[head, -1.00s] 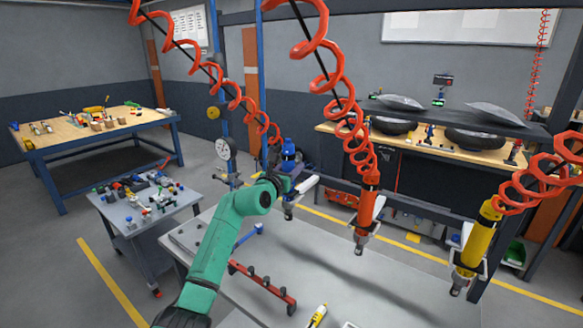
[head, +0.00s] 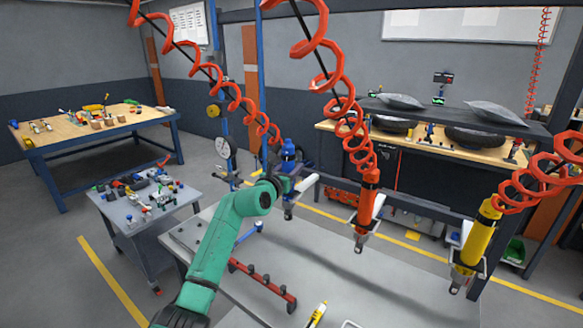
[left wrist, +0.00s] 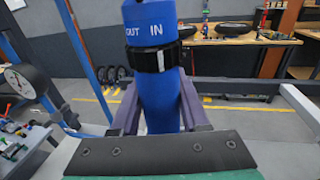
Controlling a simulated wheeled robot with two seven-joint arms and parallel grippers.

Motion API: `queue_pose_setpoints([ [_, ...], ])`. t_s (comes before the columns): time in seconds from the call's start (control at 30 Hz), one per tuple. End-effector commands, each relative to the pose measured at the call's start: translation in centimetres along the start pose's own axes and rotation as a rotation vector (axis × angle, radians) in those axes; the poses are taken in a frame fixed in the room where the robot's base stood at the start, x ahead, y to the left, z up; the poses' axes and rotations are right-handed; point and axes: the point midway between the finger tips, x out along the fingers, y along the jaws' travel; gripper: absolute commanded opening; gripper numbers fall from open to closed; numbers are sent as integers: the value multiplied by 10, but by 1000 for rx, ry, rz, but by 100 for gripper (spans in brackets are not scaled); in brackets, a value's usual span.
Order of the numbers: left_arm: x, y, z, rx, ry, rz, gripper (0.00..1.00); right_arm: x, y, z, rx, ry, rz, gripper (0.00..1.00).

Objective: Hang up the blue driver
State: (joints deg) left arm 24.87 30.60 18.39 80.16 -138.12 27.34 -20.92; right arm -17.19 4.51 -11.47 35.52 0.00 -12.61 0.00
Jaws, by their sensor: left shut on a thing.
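The blue driver (head: 288,151) is upright below a red coiled hose, above the far side of the grey table (head: 330,262). My left gripper (head: 285,183) is shut on it, and its green arm comes in from the lower left. In the left wrist view the blue driver (left wrist: 158,70) stands between the two fingers (left wrist: 158,118), with a black band and the words OUT and IN on it. A white holder (head: 308,183) is right beside the driver in the head view; whether they touch is hard to tell. My right gripper is not in view.
A red-orange driver (head: 368,205) and a yellow driver (head: 475,245) hang to the right on coiled hoses. A red rack (head: 262,284) lies on the table. A round gauge (head: 223,147) is at the left. The table's middle is mostly clear.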

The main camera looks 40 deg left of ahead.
Motion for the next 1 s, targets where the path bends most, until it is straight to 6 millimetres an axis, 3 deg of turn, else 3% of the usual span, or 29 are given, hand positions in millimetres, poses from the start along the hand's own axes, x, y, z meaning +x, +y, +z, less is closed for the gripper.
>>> queue_pose_setpoints([
  [0.83,0,0,-4,0,-5,1,0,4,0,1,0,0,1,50],
  [0.87,0,0,-4,0,-5,1,53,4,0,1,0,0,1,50],
  [0.93,0,0,-4,0,-5,0,79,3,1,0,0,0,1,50],
  [1.0,0,0,-4,0,-4,0,80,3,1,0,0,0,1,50],
])
